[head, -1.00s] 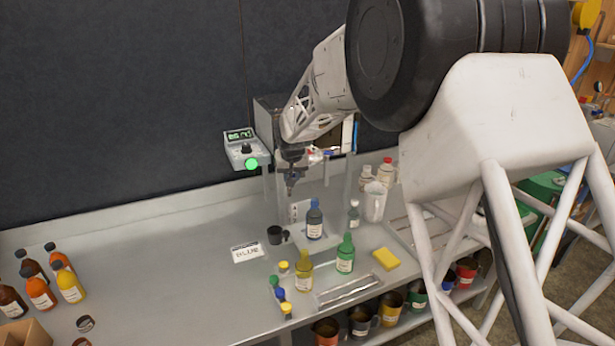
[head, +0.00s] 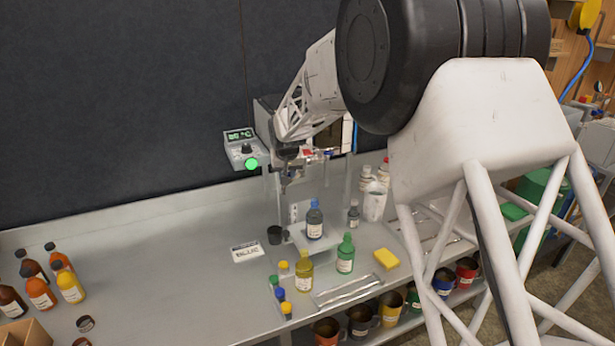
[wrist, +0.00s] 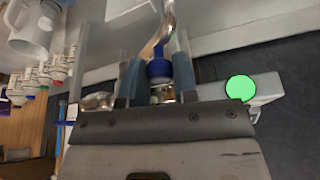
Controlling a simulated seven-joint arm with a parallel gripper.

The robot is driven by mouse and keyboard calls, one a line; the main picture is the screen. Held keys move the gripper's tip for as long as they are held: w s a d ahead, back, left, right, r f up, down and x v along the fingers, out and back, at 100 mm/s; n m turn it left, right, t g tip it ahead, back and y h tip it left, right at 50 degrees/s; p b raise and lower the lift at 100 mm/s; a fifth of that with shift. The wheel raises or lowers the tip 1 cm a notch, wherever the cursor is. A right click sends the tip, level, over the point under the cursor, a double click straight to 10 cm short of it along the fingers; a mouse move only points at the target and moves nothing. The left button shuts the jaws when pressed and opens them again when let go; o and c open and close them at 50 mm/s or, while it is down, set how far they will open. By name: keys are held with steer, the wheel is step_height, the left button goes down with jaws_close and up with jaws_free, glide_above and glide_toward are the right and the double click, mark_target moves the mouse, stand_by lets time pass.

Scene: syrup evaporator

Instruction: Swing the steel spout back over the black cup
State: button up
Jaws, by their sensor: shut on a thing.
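The black cup (head: 275,235) stands upright on the steel bench, left of the blue-capped bottle on its stand. My gripper (head: 286,178) is above the bench near the cup, at the front of the evaporator. In the wrist view, my gripper (wrist: 158,82) has its two fingers on either side of a blue knob with brass beneath it. The curved steel spout (wrist: 168,22) runs away from this knob, and my gripper is shut on it there. In the head view the spout is too small and too covered by my gripper to make out its outlet.
A control box with a green light (head: 251,163) is just left of my gripper. A blue-capped bottle (head: 314,222), green bottle (head: 345,255) and yellow bottle (head: 303,272) stand nearby. A white pitcher (head: 374,203) is to the right. The bench's left middle is clear.

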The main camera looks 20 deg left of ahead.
steer(key=shift+a, duration=0.2)
steer(key=shift+w+a, duration=0.25)
steer(key=shift+a, duration=0.5)
steer(key=shift+w+a, duration=0.1)
steer(key=shift+a, duration=0.1)
steer(key=shift+w+a, duration=0.5)
steer(key=shift+a, duration=0.25)
steer(key=shift+w+a, duration=0.1)
steer(key=shift+a, duration=0.05)
stand_by(0.4)
steer(key=shift+w+a, duration=0.2)
